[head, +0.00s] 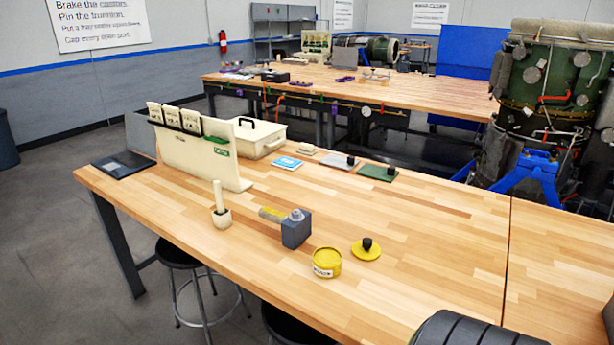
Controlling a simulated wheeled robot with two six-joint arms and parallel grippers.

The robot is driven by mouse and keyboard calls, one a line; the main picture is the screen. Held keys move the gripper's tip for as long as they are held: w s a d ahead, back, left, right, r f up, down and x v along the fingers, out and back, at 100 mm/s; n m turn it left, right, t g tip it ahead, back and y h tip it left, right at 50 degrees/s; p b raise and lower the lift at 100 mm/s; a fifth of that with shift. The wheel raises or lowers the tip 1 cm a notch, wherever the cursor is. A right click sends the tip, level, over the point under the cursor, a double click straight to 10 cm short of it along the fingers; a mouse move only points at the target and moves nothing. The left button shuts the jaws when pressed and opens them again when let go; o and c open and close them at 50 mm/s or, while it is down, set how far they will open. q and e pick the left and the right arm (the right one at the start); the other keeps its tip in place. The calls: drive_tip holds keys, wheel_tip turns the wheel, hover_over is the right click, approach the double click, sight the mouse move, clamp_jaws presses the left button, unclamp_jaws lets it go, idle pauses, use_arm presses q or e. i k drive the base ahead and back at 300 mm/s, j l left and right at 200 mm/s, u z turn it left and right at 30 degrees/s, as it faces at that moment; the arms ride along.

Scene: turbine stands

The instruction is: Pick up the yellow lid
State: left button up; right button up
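The yellow lid (367,253) is a flat round disc with a black knob on top. It lies on the wooden bench, apart from everything around it. A round yellow tub (327,263) with a white label stands just to its left and nearer the front edge. Neither of my grippers shows in the head view.
A mortar with pestle (221,216) is further left. Blue, grey and green (378,173) flat items lie behind. The wooden bench (440,225) is clear right of the lid.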

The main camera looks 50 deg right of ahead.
sight(366, 251)
drive_tip(key=z, duration=2)
